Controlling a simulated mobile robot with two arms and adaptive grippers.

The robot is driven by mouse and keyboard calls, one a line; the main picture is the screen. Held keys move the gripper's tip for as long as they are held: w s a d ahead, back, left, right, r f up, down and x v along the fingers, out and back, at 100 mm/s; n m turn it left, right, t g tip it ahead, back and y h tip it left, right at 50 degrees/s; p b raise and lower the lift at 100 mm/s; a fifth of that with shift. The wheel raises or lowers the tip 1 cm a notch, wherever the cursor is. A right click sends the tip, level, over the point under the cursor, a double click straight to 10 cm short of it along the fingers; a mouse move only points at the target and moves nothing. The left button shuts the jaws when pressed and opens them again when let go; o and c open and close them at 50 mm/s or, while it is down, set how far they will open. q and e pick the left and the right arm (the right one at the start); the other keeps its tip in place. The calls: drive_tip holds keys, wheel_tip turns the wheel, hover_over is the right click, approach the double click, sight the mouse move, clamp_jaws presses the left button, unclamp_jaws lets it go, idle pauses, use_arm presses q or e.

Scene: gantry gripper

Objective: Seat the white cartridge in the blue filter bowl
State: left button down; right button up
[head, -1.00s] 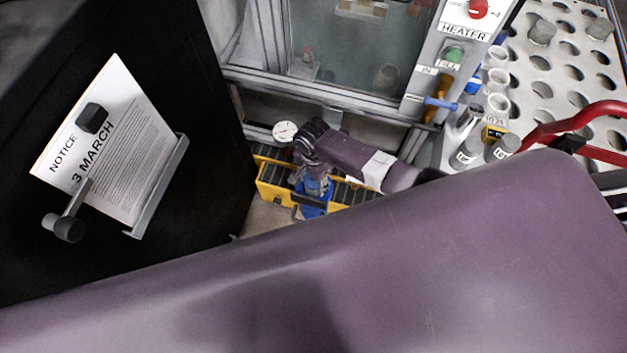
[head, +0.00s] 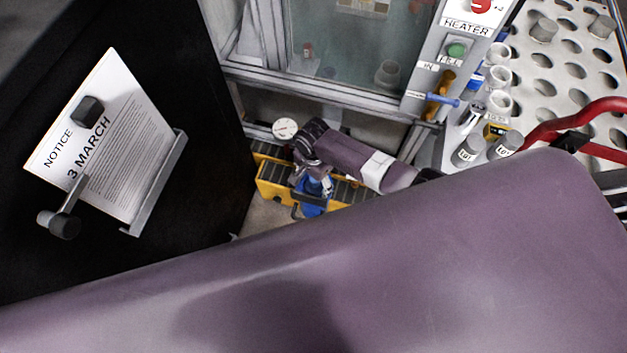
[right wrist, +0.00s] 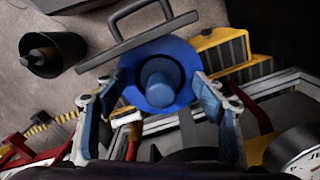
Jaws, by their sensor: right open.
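The blue filter bowl (head: 313,210) is low in the middle of the head view, under my right gripper (head: 313,182). In the right wrist view the bowl (right wrist: 183,92) is seen from above, with a rounded blue-grey piece (right wrist: 161,80) at its centre. I cannot tell whether that piece is part of the bowl or something in it. My right gripper (right wrist: 158,90) is open, one blue-padded finger on each side of the bowl. I cannot tell whether the fingers touch it. I cannot make out a white cartridge in either view. My left gripper is not in view.
A grey bar handle (right wrist: 137,42) crosses beside the bowl. A dark cup (right wrist: 52,56) lies on the floor beside it. A yellow slotted rail (head: 270,190) runs behind the bowl. A dial gauge (head: 284,129) and a black cabinet (head: 205,150) are close by.

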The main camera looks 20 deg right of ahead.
wheel_tip(320, 180, up, 12)
idle(0.6)
idle(0.5)
